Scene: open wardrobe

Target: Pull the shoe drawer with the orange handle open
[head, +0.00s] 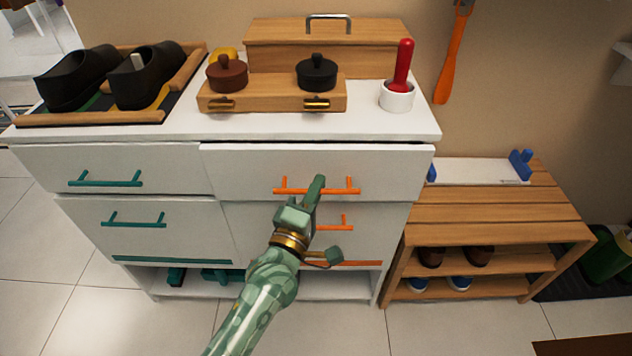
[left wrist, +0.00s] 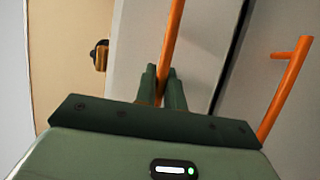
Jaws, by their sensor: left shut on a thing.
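The white cabinet has an upper right drawer (head: 245,170) with an orange bar handle (head: 288,191). My left gripper (head: 316,186) is at the middle of this handle. In the left wrist view, its two green fingers (left wrist: 160,75) are shut on the orange bar (left wrist: 173,30), one on each side. A dark gap shows along the drawer's top edge, and its front stands slightly forward of the left drawer. A second orange handle (head: 345,226) on the drawer below is partly hidden by my gripper. My right gripper is not in view.
Teal-handled drawers (head: 105,183) are on the left. The top carries a shoe tray (head: 95,119), a wooden box (head: 330,50), and a white cup (head: 397,97) with a red-handled tool. A wooden shoe rack (head: 490,233) stands close on the right. Tiled floor (head: 90,310) in front is clear.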

